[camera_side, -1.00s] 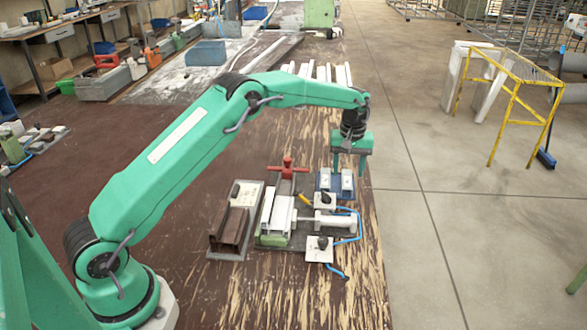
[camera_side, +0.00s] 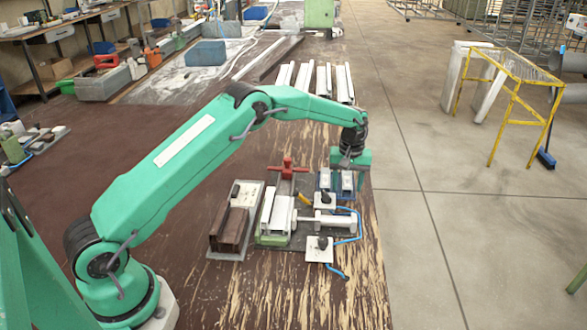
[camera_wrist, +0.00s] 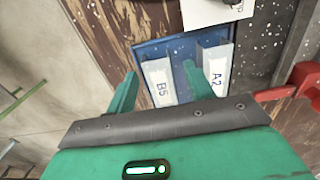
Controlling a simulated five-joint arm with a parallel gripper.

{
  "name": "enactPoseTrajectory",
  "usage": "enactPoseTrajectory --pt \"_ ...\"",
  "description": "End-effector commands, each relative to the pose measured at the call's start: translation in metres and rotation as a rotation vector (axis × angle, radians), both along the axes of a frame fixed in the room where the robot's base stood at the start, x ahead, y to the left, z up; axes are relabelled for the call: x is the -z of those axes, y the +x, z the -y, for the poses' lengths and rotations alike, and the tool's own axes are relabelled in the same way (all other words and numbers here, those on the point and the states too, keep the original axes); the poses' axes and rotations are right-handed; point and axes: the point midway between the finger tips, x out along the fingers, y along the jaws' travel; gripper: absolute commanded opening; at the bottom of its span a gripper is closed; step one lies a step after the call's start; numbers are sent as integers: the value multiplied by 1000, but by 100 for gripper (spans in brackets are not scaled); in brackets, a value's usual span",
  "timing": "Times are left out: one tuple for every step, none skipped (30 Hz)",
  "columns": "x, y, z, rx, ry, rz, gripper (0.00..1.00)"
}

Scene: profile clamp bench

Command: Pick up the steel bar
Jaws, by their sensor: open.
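Two pale metal bars lie side by side in a blue tray (camera_wrist: 150,48), with labels reading B5 and A2 in the wrist view. I cannot tell which is the task's steel bar. My gripper (camera_wrist: 159,70) is open and low over the tray; its fingers appear on either side of the B5 bar (camera_wrist: 159,82), one in the gap beside the A2 bar (camera_wrist: 214,72). I cannot tell whether they touch it. In the side view, my gripper (camera_side: 349,172) partly covers the tray and bars.
A clamp fixture with a red handle (camera_side: 287,168) and a white profile stands left of the tray. Brown profiles (camera_side: 233,230) lie further left. A white cylinder (camera_side: 335,223) and blue hose are in front. Several long pale profiles (camera_side: 344,83) lie behind on the bench.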

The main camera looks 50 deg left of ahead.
Motion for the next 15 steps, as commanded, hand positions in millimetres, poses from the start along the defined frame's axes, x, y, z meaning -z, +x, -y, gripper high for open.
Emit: enactPoseTrajectory --pt "0 0 0 0 0 0 53" --pt "0 0 0 0 0 0 53" --pt "0 0 0 0 0 0 53" --pt "0 0 0 0 0 0 53" --pt "0 0 0 0 0 0 53" --pt "0 0 0 0 0 0 45" --pt "0 0 0 0 0 0 39" --pt "0 0 0 0 0 0 33" --pt "0 0 0 0 0 0 25" --pt "0 0 0 0 0 0 19" --pt "0 0 0 0 0 0 13" --pt "0 0 0 0 0 0 6" --pt "0 0 0 0 0 0 2" --pt "-1 0 0 0 0 1 2" --pt "-1 0 0 0 0 1 2"
